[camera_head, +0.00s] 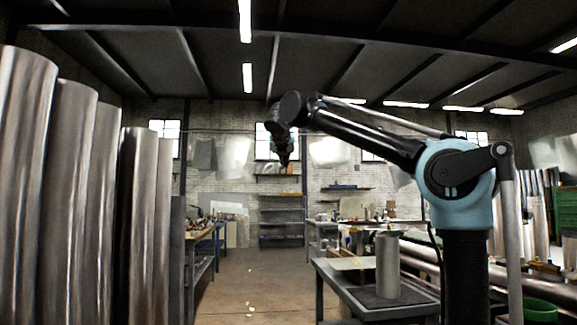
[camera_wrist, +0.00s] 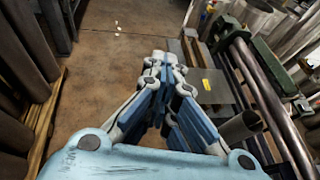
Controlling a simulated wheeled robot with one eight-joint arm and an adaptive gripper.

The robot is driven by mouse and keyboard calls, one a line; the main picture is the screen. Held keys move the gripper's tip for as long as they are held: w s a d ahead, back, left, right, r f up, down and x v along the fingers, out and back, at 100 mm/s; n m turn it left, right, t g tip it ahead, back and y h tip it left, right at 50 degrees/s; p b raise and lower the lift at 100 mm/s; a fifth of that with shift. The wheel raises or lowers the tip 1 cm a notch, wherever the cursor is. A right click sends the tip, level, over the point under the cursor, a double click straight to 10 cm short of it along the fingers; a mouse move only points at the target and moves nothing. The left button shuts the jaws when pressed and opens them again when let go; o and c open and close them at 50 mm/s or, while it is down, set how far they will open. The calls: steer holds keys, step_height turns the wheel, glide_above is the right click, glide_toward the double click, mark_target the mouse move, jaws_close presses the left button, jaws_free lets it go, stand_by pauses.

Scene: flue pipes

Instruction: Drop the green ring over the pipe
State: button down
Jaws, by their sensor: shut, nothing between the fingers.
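A short grey metal pipe (camera_head: 388,268) stands upright on the dark workbench at the lower right of the head view. It seems to show at a slant in the wrist view (camera_wrist: 240,128). A round green object (camera_head: 540,309) is low at the right edge of the head view, partly cut off; I cannot tell whether it is the ring. My gripper (camera_head: 284,160) hangs in mid-air, left of the pipe and well above it. In the wrist view my gripper (camera_wrist: 161,60) has its fingertips together, with nothing between them.
The workbench (camera_head: 345,284) holds the pipe. Tall metal pipes (camera_head: 75,200) stand close along the left. Long pipes (camera_wrist: 270,95) lie right of the bench. A green rack (camera_head: 567,207) is at the far right. The floor aisle (camera_head: 250,285) in the middle is mostly clear.

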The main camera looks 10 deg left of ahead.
steer(key=shift+s+a+r+n+y, duration=1.05)
steer(key=shift+a+r, duration=0.7)
steer(key=shift+a, duration=1.05)
step_height(320, 180, down, 7)
stand_by(0.4)
steer(key=shift+s+m, duration=0.15)
steer(key=shift+m, duration=0.1)
steer(key=c, duration=1.9)
jaws_free()
steer(key=v, duration=1.1)
steer(key=shift+s+d+r, duration=0.1)
steer(key=shift+s+r, duration=0.2)
steer(key=shift+r, duration=0.1)
